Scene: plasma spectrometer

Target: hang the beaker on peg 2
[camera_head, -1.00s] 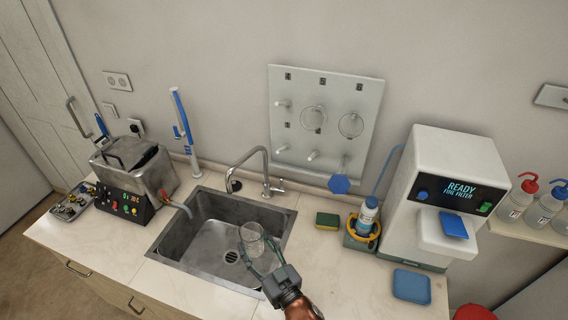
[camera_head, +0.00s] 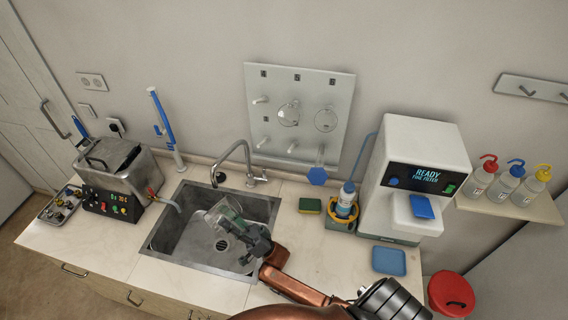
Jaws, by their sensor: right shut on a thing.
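The clear glass beaker (camera_head: 221,211) is over the sink, tilted, with its upper end leaning left. My right gripper (camera_head: 236,226) is shut on it from the lower right, and the fingers partly cover the glass. The white pegboard (camera_head: 340,92) is on the wall behind the sink and carries several pegs. My left gripper is not in view.
The faucet (camera_head: 240,150) arches over the back of the sink (camera_head: 157,245). A bath device (camera_head: 120,175) stands on the left.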

